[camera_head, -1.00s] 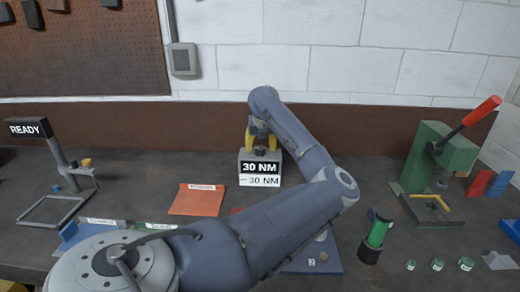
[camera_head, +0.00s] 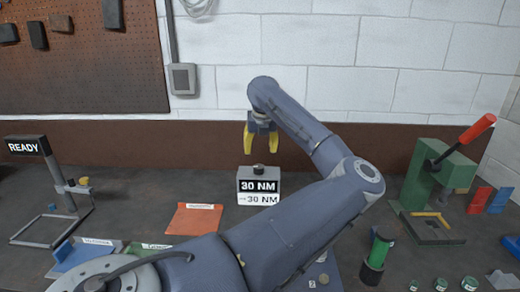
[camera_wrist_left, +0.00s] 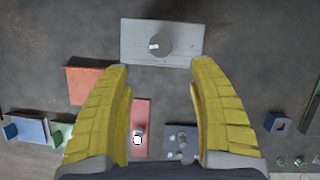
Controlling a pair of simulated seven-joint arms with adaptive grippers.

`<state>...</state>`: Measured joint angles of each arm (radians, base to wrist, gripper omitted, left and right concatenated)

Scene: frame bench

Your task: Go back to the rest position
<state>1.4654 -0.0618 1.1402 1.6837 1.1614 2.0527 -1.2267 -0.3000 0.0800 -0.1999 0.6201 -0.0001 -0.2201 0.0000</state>
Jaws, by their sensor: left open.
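My left gripper (camera_head: 261,144) hangs in the air above the grey box (camera_head: 259,181) in the head view. Its yellow fingers are apart and nothing is between them. The box has a dark knob on top and labels reading 30 NM. In the left wrist view the yellow fingers (camera_wrist_left: 160,75) are spread, and the grey box (camera_wrist_left: 135,40) with its round knob lies beyond their tips, not touching them. My right gripper is in neither view.
An orange tray (camera_head: 194,219) lies left of the box. A stand with a READY sign (camera_head: 24,146) is at the left. A green press (camera_head: 428,175) with a red lever stands at the right. A green cylinder (camera_head: 379,250) stands front right. A pegboard (camera_head: 80,60) hangs behind.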

